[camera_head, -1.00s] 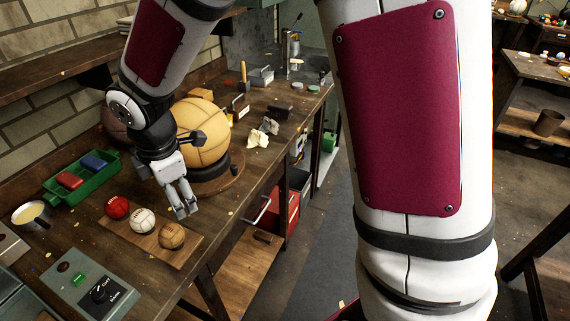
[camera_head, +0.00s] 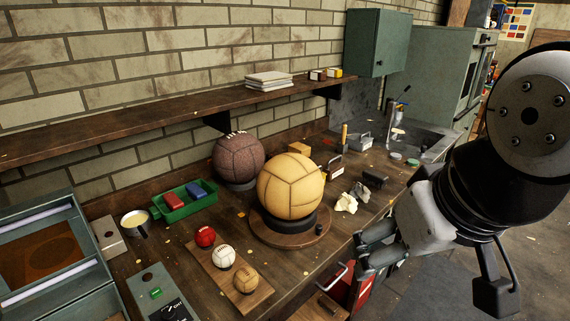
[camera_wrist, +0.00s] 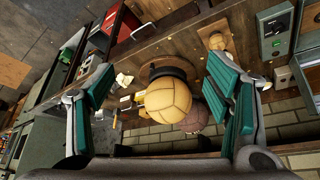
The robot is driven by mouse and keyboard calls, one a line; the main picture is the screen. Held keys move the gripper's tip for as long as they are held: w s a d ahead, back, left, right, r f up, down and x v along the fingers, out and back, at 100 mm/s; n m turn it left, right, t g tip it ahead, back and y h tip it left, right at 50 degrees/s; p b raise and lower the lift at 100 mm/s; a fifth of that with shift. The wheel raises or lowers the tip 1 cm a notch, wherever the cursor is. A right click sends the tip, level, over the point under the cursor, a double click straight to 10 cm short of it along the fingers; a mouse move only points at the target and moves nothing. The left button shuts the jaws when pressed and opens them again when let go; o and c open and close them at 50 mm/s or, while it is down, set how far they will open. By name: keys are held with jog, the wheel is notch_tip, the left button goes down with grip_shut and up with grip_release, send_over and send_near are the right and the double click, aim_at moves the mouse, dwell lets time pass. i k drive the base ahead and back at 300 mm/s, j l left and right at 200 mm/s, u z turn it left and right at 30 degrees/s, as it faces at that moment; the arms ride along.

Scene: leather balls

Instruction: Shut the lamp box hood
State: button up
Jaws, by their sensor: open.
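The lamp box (camera_head: 98,270) is a grey-green box at the left edge of the head view, partly cut off by the frame. Two pale light bars and a brown-orange inside show, so its front or top is uncovered. I cannot make out the hood clearly. A control panel with a green button (camera_head: 156,293) and a dark knob is beside it. My gripper (camera_head: 365,254) is open and empty at the bench's front edge, right of the large tan ball (camera_head: 290,187) and far from the lamp box. Its spread fingers also show in the wrist view (camera_wrist: 160,92).
A brown ball (camera_head: 238,158), a green tray (camera_head: 172,215), a mug (camera_head: 135,222) and a board (camera_head: 256,299) with three small balls stand on the bench between my gripper and the lamp box. A shelf (camera_head: 150,121) runs above. The floor in front is partly clear.

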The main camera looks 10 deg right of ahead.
aim_at(36, 300)
jog(key=u, duration=1.55)
jog(key=i+l+z, duration=0.1)
jog(key=l, duration=0.3)
jog(key=i+l+z, duration=0.15)
jog(key=l, duration=0.2)
jog(key=i+l+z, duration=0.1)
jog(key=l, duration=0.3)
jog(key=i, duration=0.1)
